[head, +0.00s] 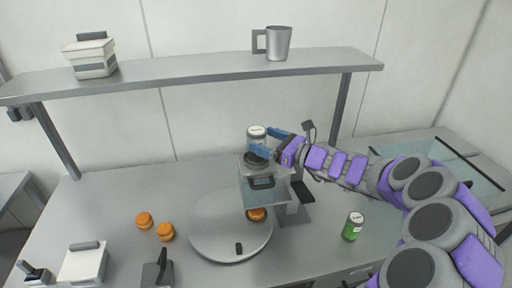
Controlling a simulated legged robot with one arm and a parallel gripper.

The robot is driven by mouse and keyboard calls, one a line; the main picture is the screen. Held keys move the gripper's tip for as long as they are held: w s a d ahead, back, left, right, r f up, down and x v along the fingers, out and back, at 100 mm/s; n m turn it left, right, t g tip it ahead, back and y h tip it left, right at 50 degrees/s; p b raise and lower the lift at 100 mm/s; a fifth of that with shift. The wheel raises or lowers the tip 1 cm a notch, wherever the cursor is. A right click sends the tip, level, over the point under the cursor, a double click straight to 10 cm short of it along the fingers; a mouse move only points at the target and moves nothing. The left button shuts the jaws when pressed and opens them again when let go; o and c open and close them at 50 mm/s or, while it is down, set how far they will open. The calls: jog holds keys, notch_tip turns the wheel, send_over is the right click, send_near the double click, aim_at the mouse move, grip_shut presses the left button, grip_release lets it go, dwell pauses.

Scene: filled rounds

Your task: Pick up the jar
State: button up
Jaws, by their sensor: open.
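A jar-like container (257,132) with a pale lid and grey-white body stands above the dark round opening on top of the clear-sided machine (265,190). My gripper (263,140) reaches in from the right, its blue fingers open beside this container. One finger passes in front of its lower part, so I cannot tell whether they touch. A second small container (353,226), green with a white band and grey top, stands upright on the counter at the right, apart from my gripper. The picture does not settle which one is called the jar.
A round grey plate (210,240) lies under the machine, with an orange round (257,214) below it. Two orange rounds (166,231) lie to the left. A shelf (200,76) above holds a metal mug (277,44) and a white box (92,57).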

aim_at(252, 136)
jog(key=shift+b+x, duration=0.35)
jog(key=shift+x, duration=2.4)
jog(key=shift+s+f, duration=0.15)
jog(key=shift+s, duration=0.05)
jog(key=c, duration=1.2)
